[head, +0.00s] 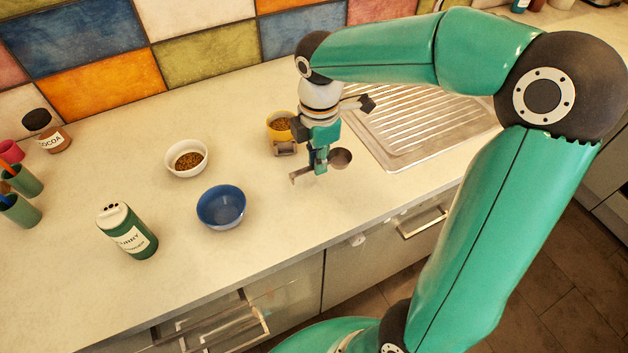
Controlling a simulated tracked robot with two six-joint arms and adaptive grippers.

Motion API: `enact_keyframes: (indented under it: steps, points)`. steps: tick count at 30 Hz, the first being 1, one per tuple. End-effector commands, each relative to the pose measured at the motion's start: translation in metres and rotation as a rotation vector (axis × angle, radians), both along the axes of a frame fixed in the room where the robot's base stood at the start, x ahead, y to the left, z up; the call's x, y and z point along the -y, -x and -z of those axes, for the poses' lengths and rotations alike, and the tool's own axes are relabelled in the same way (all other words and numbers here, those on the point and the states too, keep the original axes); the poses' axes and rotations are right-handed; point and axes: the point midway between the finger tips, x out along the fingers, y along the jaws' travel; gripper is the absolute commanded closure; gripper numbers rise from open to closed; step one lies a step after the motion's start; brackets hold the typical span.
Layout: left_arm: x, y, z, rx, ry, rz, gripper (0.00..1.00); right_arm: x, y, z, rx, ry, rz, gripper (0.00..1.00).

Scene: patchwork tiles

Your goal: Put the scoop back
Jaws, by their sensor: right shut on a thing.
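My right gripper (312,164) reaches down over the counter from the right arm and is shut on the scoop (341,158). The scoop's dark round metal bowl shows just right of the fingers; its handle is mostly hidden by the gripper. A yellow container (273,134) with brown contents stands just behind and left of the gripper, partly covered by it. A white bowl (171,165) with brown grains stands further left. I cannot tell whether the scoop touches the counter. My left gripper is not in view.
A blue bowl (222,207) and a green shaker bottle (128,232) stand in front on the left. A cocoa jar (54,139) and green cups (22,211) are at the far left. A ribbed metal drainboard (420,120) lies right of the gripper. The counter's front middle is clear.

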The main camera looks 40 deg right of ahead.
Motion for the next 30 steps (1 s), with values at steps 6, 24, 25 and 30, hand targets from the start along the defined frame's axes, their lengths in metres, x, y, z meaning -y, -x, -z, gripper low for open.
enact_keyframes:
  steps: [6, 24, 25, 30]
  points:
    - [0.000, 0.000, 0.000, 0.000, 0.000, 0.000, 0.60, 0.001, 0.000, 0.022, 0.000, 0.000, 0.001, 1.00]
    - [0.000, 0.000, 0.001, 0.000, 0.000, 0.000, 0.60, 0.001, 0.001, 0.064, 0.001, 0.000, 0.002, 1.00]
    - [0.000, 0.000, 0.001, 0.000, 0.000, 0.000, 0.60, 0.001, 0.001, 0.064, 0.001, 0.000, 0.002, 1.00]
    - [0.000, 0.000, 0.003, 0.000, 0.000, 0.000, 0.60, 0.001, 0.001, 0.066, 0.001, 0.000, 0.002, 0.79]
